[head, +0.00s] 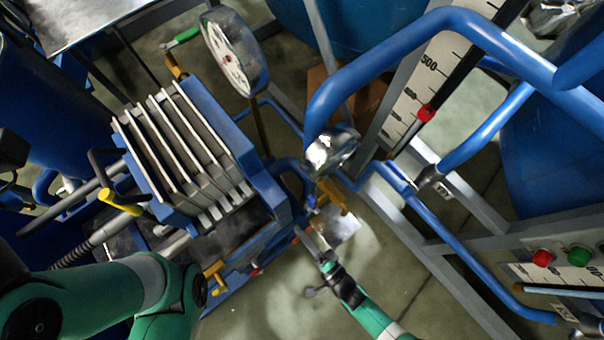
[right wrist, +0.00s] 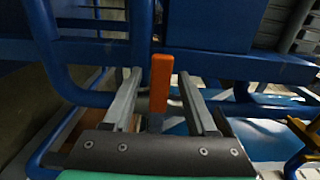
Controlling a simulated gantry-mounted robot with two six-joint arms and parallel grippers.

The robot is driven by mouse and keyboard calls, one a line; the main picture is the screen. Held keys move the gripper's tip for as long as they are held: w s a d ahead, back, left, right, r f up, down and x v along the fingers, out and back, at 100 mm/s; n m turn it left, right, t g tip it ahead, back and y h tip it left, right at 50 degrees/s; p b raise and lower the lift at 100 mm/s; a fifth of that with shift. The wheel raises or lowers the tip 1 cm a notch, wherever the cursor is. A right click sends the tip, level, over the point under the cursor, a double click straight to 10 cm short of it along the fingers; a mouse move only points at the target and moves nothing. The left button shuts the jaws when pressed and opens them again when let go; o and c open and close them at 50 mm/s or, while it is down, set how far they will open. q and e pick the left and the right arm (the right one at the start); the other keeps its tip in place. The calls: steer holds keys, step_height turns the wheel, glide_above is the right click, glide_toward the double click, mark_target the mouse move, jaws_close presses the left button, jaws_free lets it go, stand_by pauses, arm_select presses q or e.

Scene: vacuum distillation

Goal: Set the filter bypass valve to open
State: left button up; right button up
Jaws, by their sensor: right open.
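An orange valve handle (right wrist: 161,84) stands upright in the right wrist view, in front of blue pipes. My right gripper (right wrist: 160,74) is open, with one finger to each side of the handle and a visible gap on both sides. In the head view my right gripper (head: 309,239) reaches up from the bottom to the lower right corner of the blue plate filter (head: 185,150). The handle between its fingers is hardly visible there. No readable label shows which valve this is. My left arm crosses the lower left, but its gripper does not show.
A round gauge (head: 234,58) stands above the filter. A thick blue pipe (head: 405,40) arches close by at the right. Yellow handles (head: 120,203) stick out near the filter. The floor at bottom centre is open.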

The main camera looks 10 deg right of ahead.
jaws_close()
stand_by(1.3)
